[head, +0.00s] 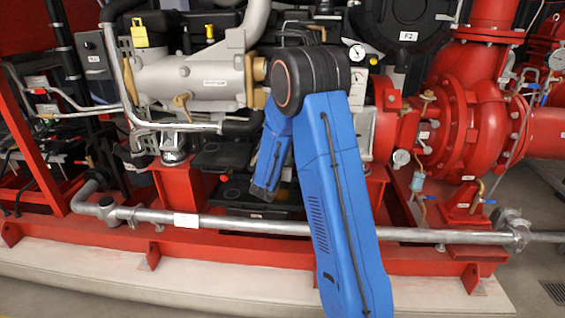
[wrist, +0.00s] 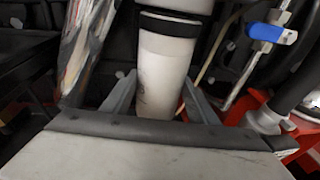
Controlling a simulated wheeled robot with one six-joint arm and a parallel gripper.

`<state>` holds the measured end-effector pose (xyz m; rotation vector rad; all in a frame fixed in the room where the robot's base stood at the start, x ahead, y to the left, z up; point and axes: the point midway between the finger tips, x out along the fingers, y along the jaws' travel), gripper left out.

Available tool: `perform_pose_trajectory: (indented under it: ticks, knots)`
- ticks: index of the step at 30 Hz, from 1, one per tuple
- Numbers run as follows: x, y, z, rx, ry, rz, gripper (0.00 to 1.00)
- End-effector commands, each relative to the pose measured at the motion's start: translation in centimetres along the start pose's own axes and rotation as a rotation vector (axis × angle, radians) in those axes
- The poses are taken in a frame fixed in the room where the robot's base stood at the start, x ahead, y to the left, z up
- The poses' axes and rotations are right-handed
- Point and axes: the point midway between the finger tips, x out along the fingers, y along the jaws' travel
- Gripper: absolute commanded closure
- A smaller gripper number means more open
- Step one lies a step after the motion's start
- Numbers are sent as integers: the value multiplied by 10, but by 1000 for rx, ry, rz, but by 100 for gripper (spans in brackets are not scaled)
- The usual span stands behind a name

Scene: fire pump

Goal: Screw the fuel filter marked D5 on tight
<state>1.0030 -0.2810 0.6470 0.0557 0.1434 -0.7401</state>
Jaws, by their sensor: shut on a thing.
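A white, upright cylindrical filter (wrist: 162,68) with a black band near its top stands in the middle of the wrist view. No D5 marking can be read on it. My gripper (wrist: 158,100) has one finger on each side of the filter's lower part and is shut on it. The filter's top runs up to a dark and white part above, and I cannot tell how tightly they meet. In the head view my blue arm reaches into the engine, and the gripper and filter are hidden there.
A blue-handled valve (wrist: 272,32) and thin pipes are close on the right in the wrist view. In the head view a silver pipe (head: 270,227) crosses low in front. The red pump (head: 470,130) stands at right, and a grey cylinder (head: 200,82) is at left.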

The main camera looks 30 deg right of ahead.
Motion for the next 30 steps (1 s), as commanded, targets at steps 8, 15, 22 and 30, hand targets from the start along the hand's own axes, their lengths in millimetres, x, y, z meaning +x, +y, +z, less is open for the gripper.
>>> perform_pose_trajectory:
  ticks: [8,15,22,30]
  knots:
    - [0,0,2,1,-2,0,54]
    - [0,1,2,2,-2,-9,96]
    - [0,2,2,21,-2,-126,96]
    - [0,-2,1,31,0,-203,96]
